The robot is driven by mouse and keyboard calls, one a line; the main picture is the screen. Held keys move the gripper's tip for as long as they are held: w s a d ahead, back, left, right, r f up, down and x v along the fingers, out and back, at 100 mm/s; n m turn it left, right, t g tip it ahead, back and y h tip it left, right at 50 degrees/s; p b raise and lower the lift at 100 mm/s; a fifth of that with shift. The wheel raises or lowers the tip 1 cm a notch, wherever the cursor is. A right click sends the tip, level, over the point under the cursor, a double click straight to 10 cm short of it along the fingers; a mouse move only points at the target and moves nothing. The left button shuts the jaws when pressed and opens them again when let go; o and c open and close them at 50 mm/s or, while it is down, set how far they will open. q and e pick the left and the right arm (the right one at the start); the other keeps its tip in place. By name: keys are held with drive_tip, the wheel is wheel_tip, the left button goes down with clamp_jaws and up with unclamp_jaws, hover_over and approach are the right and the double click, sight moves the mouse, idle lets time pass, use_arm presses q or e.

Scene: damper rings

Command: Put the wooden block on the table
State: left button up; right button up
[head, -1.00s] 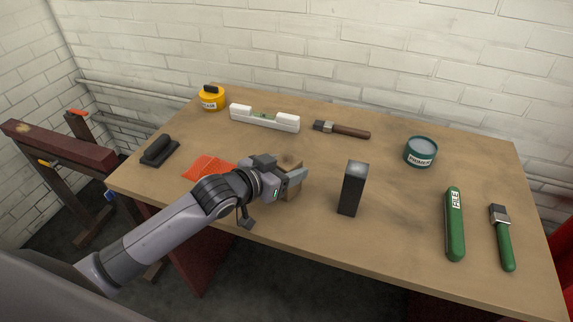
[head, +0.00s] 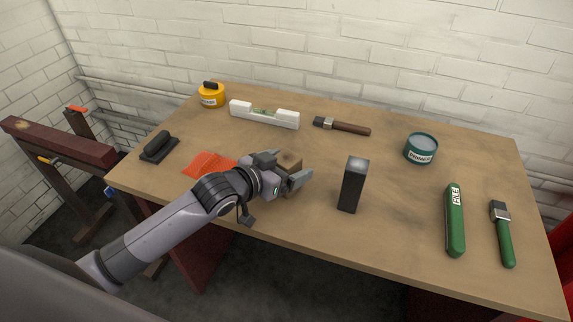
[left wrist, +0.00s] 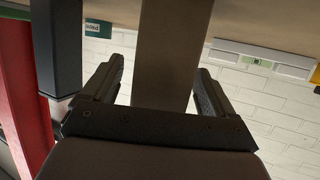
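The wooden block (head: 290,158) is at the front middle of the table (head: 400,230), partly hidden by my left gripper (head: 284,177) in the head view. In the left wrist view the block (left wrist: 165,50) stands between the two fingers (left wrist: 160,92). A narrow gap shows on each side of it, so the gripper is open around the block. The block's foot seems to meet the table top, though the gripper hides it in the head view. My right gripper is in neither view.
A tall black block (head: 352,187) stands just right of the gripper. An orange sheet (head: 207,164) lies left of it. Behind are a white level (head: 264,116), a brush (head: 343,127) and a primer tin (head: 420,149). A green file (head: 454,220) lies at the right.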

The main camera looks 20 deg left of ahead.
use_arm(q)
drive_tip(key=shift+v, duration=3.6)
clamp_jaws()
drive_tip(key=s+a+f+n+g+y, duration=0.1)
drive_tip(key=s+a+f+g+y, duration=0.3)
drive_tip(key=s, duration=0.8)
drive_tip(key=s+a+f+n+g+y, duration=0.15)
drive_tip(key=s+f+g, duration=0.45)
drive_tip(key=s, duration=0.6)
drive_tip(key=w+d+f+t+h, duration=0.1)
drive_tip(key=w+d+f+t, duration=0.1)
drive_tip(key=f+t, duration=0.2)
drive_tip(key=w+d+f+t+h, duration=0.1)
drive_tip(key=w+f+t, duration=0.2)
drive_tip(key=f, duration=0.3)
drive_tip(key=shift+w+d+t, duration=0.35)
drive_tip(key=shift+t, duration=0.05)
